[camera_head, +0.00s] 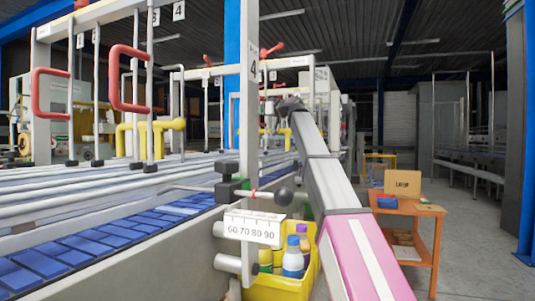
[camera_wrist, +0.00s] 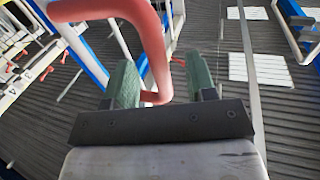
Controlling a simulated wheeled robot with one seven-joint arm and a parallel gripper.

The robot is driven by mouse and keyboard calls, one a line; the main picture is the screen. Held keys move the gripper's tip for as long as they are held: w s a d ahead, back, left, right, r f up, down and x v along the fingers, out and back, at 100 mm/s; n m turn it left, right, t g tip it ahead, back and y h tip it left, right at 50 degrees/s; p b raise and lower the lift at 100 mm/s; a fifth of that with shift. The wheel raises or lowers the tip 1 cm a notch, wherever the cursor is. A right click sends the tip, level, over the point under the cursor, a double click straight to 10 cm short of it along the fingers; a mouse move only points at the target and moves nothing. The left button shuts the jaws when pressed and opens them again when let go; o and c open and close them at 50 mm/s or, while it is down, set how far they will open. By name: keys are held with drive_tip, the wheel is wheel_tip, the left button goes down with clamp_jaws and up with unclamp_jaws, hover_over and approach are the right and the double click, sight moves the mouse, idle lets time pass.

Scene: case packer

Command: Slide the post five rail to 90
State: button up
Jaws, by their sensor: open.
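A white post marked 4 (camera_head: 252,110) stands in the middle of the head view. A scale plate (camera_head: 252,228) reading 60 70 80 90 hangs low on it, beside a black clamp and a black ball knob (camera_head: 283,197). No number five can be read on any post. My gripper (camera_wrist: 163,82) shows in the wrist view with its two green fingers apart. A red bent handle (camera_wrist: 153,45) comes down from the upper left and passes between or just beyond the fingers; contact cannot be told. In the head view my arm reaches away, and its fingers are unclear.
Red handles (camera_head: 130,75) hang over the white guide rails (camera_head: 75,205) and blue conveyor (camera_head: 90,240) at left. A yellow crate (camera_head: 280,288) of bottles sits below the scale. An orange table (camera_head: 405,207) stands right; the floor around it is open.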

drive_tip(key=v, duration=0.7)
idle(0.7)
